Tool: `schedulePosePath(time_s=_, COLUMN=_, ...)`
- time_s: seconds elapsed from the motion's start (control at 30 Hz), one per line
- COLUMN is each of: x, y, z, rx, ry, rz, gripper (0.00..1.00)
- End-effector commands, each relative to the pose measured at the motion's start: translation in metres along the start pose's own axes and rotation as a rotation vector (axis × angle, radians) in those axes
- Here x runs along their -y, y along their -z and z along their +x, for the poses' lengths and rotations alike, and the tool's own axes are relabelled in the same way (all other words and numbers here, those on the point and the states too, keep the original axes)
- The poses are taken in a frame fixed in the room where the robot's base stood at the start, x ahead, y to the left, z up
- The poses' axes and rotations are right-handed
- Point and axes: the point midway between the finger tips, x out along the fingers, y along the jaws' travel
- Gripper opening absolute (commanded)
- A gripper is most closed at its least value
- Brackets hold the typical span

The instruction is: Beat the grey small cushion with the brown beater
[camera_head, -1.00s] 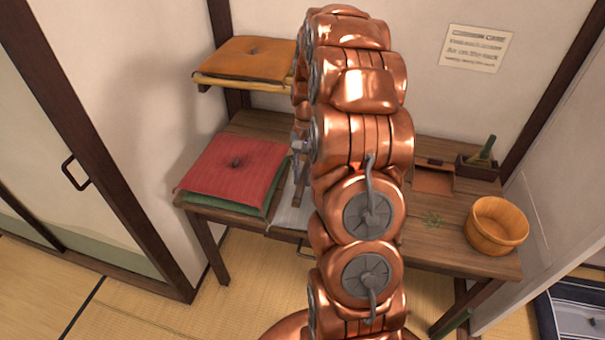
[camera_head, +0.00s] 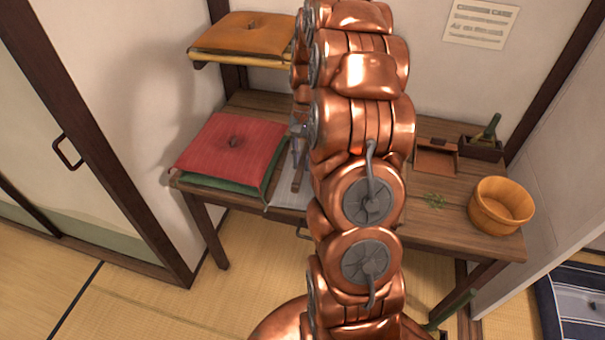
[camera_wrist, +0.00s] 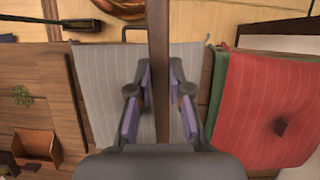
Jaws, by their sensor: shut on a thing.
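My gripper (camera_wrist: 159,108) is shut on the brown beater (camera_wrist: 159,60), which shows as a straight brown bar between the fingers in the wrist view. Its far ends are out of sight. The grey small cushion (camera_wrist: 105,90), pale with thin stripes, lies flat on the wooden table under the gripper and beater. I cannot tell whether the beater touches it. In the head view my arm hides most of the grey cushion (camera_head: 284,193). There my gripper (camera_head: 299,150) and the beater (camera_head: 299,178) show partly at the arm's left edge.
A red cushion (camera_head: 228,150) lies on a green one (camera_head: 215,184) beside the grey cushion. An orange cushion (camera_head: 245,36) sits on a wall shelf. A wooden tub (camera_head: 500,206), a brown tray (camera_head: 435,160) and a dark box (camera_head: 480,147) stand on the table's right (camera_head: 465,234).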

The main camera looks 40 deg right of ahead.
Motion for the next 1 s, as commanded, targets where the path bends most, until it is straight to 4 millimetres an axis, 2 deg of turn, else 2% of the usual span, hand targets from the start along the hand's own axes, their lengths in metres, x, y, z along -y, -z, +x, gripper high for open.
schedulePosePath(time_s=0.03, x=0.0, y=-0.005, z=-0.015, rx=-0.003, ry=0.001, rz=-0.001, gripper=0.0)
schedulePosePath(time_s=0.13, x=0.0, y=-0.011, z=-0.03, rx=-0.002, ry=0.001, rz=-0.001, gripper=0.0)
schedulePosePath(time_s=0.47, x=0.0, y=-0.012, z=-0.029, rx=0.003, ry=-0.001, rz=0.0, gripper=0.0)
schedulePosePath(time_s=0.57, x=0.0, y=-0.005, z=-0.009, rx=0.005, ry=-0.001, rz=0.0, gripper=0.0)
schedulePosePath(time_s=0.9, x=0.0, y=0.035, z=0.1, rx=0.008, ry=-0.002, rz=0.001, gripper=0.0)
schedulePosePath(time_s=0.93, x=0.0, y=0.032, z=0.089, rx=0.004, ry=-0.001, rz=0.0, gripper=0.0)
schedulePosePath(time_s=1.0, x=0.0, y=0.03, z=0.081, rx=0.0, ry=0.0, rz=0.0, gripper=0.0)
